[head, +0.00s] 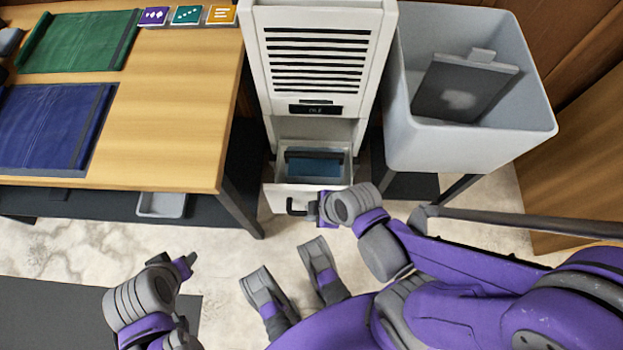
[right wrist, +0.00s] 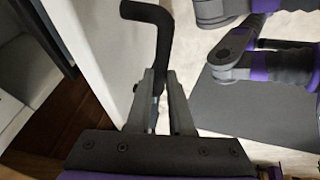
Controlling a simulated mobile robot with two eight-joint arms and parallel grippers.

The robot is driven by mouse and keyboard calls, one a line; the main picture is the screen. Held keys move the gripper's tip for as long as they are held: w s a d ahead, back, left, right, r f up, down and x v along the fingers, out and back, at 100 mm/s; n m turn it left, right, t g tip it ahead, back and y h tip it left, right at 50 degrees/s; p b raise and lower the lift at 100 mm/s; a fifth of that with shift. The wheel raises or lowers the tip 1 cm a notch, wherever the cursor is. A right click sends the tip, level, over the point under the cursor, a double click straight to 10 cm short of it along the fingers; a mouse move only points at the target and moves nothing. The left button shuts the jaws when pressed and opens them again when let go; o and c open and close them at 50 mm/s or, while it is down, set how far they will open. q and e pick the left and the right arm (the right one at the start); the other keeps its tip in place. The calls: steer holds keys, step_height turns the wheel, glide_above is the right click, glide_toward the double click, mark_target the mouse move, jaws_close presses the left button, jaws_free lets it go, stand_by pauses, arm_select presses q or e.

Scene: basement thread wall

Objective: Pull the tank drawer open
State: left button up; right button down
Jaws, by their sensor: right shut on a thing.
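The tank drawer (head: 277,193) is at the bottom of a white slatted appliance (head: 315,18) in the head view. It stands partly out, and a bluish tank or water (head: 318,167) shows inside from above. My right gripper (head: 312,208) is at the drawer's front, shut on its black handle (head: 292,206). In the right wrist view the bent black handle (right wrist: 150,14) runs down between the fingers (right wrist: 158,98). My left gripper (head: 189,263) hangs over the floor to the left, away from the drawer; its jaw gap cannot be made out.
A wooden table (head: 190,110) with green (head: 75,40) and blue (head: 50,125) mats stands left of the appliance. A grey bin (head: 470,150) holding a dark flat panel (head: 465,88) stands to the right. A small grey tray (head: 162,205) is under the table. Pale floor lies in front.

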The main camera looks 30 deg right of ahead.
steer(key=c, duration=0.8)
jaws_free()
steer(key=p+v, duration=0.7)
steer(key=v, duration=0.4)
